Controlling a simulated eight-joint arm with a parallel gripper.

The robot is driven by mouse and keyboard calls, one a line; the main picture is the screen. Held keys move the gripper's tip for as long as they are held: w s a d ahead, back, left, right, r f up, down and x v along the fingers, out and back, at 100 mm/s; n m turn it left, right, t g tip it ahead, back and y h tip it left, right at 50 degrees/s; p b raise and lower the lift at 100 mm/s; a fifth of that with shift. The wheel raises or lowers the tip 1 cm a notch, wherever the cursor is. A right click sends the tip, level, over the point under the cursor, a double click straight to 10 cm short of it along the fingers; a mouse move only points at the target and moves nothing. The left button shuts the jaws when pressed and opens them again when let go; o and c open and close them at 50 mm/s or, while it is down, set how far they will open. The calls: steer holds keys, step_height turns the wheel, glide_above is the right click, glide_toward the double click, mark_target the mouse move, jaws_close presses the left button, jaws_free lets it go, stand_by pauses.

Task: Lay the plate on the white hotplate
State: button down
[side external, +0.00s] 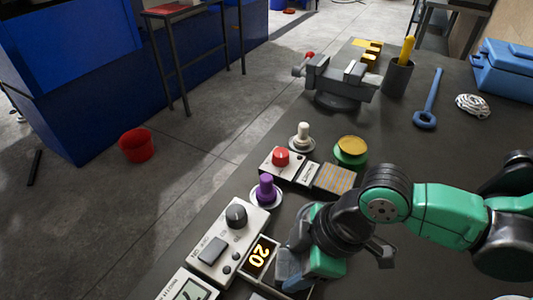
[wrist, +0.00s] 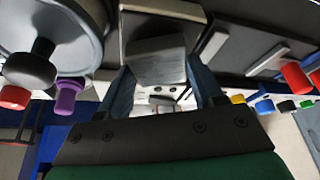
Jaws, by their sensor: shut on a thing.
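The side view hides the held piece behind the gripper. I cannot tell for sure which white surface is the hotplate, nor whether the plate touches anything.
A purple-knobbed piece (side external: 266,191), a white box with a red knob (side external: 281,158), a grid-topped block (side external: 334,178) and a yellow-topped green piece (side external: 350,150) stand beyond. A vise (side external: 340,82) is farther back. The dark bench (side external: 415,150) is clear at right centre.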

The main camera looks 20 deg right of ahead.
steer(key=shift+f, duration=0.3)
steer(key=shift+c, duration=0.7)
jaws_free()
steer(key=shift+r, duration=0.1)
steer(key=v, duration=1.2)
steer(key=w+d+m+t+h, duration=0.2)
steer(key=d+m, duration=0.4)
steer(key=d, duration=0.4)
steer(key=w+d+m+t+h, duration=0.2)
steer(key=w+d+m, duration=0.3)
steer(key=d, duration=0.5)
steer(key=shift+w+f+m+t, duration=0.25)
steer(key=shift+f+m+t, duration=0.35)
steer(key=shift+m, duration=0.6)
steer(key=shift+r, duration=0.15)
